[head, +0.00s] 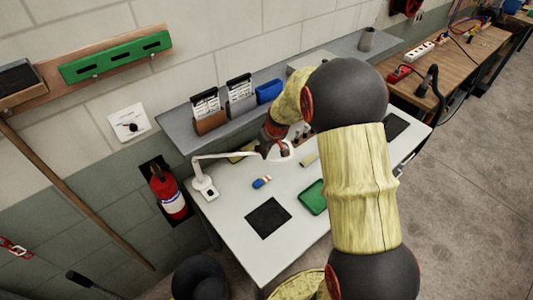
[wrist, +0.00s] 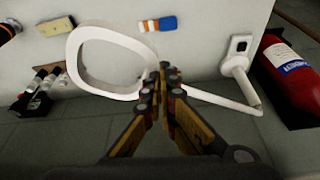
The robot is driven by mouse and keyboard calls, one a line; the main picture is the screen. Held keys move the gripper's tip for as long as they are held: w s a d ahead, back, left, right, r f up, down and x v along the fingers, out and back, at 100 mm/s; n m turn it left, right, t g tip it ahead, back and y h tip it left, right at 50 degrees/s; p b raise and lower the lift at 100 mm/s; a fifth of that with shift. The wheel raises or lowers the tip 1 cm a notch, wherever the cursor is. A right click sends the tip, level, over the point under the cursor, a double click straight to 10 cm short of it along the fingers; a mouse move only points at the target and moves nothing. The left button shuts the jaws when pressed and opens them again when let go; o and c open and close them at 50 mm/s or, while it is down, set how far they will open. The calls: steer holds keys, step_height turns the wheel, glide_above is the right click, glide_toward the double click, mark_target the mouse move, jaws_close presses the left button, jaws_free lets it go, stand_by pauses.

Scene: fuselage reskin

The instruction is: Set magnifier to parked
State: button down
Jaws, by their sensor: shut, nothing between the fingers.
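The magnifier is a white ring-shaped head (wrist: 72,52) on a thin white jointed arm (head: 225,156). Its base (head: 204,188) stands at the left end of the white worktable (head: 228,215). In the wrist view the base post (wrist: 240,75) is at right and the ring at left, with the arm running between them. My gripper (wrist: 165,75) is shut and empty, its fingertips by the ring's edge where the arm meets it. They cover part of that joint; I cannot tell whether they touch it. In the head view my gripper (head: 270,150) partly hides the ring (head: 283,153).
A red fire extinguisher (head: 168,192) hangs beside the table's left end. A grey shelf (head: 185,130) runs along the wall above. A blue-and-white eraser-like block (head: 262,182), a black mat (head: 268,217) and a green tray (head: 313,198) lie on the table.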

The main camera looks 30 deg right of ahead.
steer(key=shift+w+d+f+n+b, duration=0.1)
steer(key=shift+w+d+n+b, duration=0.2)
steer(key=shift+w+b, duration=0.35)
steer(key=shift+w+d+f+n+b, duration=0.1)
steer(key=shift+w+d+n+b, duration=0.15)
steer(key=shift+w+b, duration=0.3)
steer(key=shift+w+d+r+y+b, duration=0.15)
steer(key=shift+w+d+y+b, duration=0.2)
steer(key=shift+w+b, duration=0.15)
steer(key=shift+n, duration=0.25)
